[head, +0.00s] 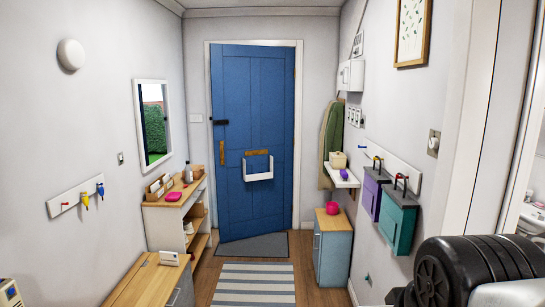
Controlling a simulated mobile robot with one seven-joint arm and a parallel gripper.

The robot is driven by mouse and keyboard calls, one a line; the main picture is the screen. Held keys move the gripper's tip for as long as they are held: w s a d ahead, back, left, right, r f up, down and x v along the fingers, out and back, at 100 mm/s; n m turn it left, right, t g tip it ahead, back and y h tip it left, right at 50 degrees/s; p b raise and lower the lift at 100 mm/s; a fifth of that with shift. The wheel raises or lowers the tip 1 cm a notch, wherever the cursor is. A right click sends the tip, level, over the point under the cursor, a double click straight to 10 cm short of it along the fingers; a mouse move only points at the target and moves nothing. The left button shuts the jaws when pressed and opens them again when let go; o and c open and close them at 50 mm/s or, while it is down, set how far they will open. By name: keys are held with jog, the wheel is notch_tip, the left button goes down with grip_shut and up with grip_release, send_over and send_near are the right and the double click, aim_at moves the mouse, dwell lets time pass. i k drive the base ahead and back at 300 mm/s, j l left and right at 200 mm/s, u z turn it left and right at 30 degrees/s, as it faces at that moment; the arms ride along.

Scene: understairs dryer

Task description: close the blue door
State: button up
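The blue door (252,105) stands in a white frame at the far end of the hallway. Its lower edge slants, with the left side nearer to me, so it looks slightly ajar, swung inward from its right side. A long brass handle plate (222,153) is on its left part. A brass letter plate (258,153) and a white open-topped holder (258,175) are at its middle. A black latch (219,122) is at its left edge. My gripper is not in view; only a dark part of my arm shows at the lower right.
A grey doormat (253,246) and striped rug (253,284) lie on the wooden floor, leaving a clear lane. A shelf unit (176,215) and wooden-topped bench (140,283) line the left. A blue-grey cabinet (333,250) and hanging purple and teal bags (397,222) line the right.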

aim_at(253, 87)
jog(key=i+u, duration=0.35)
jog(key=i, duration=4.85)
jog(key=i+u, duration=0.1)
jog(key=i, duration=0.5)
jog(key=i+l+u, duration=0.1)
jog(key=i, duration=0.5)
jog(key=i+l+u, duration=0.1)
jog(key=i, duration=0.55)
jog(key=l, duration=0.1)
